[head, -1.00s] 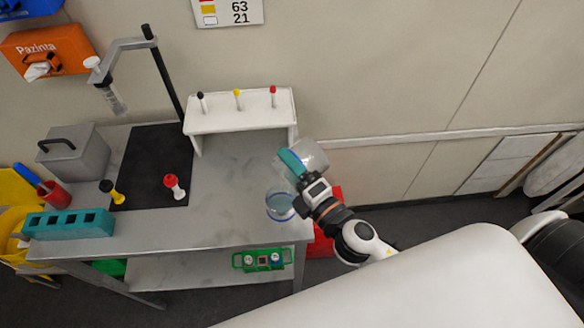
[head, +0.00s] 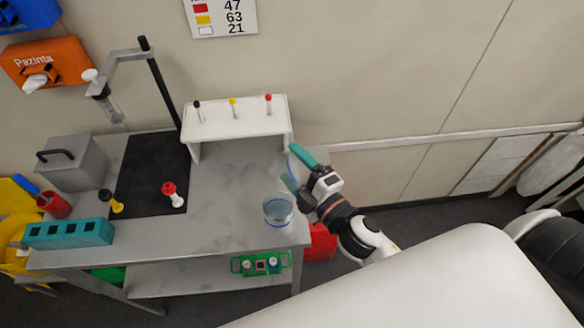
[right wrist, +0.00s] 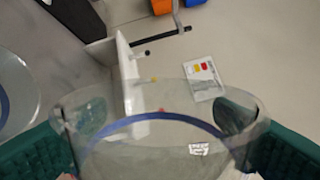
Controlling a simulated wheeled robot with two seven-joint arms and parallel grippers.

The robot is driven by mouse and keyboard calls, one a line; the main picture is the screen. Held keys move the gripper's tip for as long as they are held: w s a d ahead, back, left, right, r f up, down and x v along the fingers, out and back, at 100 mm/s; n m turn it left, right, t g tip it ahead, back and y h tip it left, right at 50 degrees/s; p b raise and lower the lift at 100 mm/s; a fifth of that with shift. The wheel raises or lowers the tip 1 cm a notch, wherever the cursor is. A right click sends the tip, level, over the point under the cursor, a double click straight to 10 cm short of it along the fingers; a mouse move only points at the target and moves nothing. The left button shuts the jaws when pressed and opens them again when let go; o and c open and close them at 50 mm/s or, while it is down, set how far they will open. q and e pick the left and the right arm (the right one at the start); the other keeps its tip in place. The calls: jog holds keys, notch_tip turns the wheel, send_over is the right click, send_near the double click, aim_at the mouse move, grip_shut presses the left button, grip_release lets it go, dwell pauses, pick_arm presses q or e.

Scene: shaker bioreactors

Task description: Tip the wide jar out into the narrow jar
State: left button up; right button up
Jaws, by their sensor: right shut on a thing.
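The wide jar (right wrist: 160,103), clear with a blue band, is gripped between the two green fingers of my right gripper (right wrist: 161,120). In the head view my right gripper (head: 299,172) holds this jar (head: 289,168) up at the table's right edge, strongly tilted; its outline is faint there. I see no clear liquid in it. My left gripper is not in view.
The grey table (head: 225,215) carries a white rack (head: 235,118) with small capped pieces, a black mat (head: 150,175), a stand with a syringe, a grey box (head: 75,163) and a teal block (head: 70,234). A red bin (head: 320,242) is on the floor beside the table.

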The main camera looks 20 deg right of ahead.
jog(key=shift+d+m, duration=0.15)
jog(key=shift+m, duration=0.15)
jog(key=shift+r, duration=0.1)
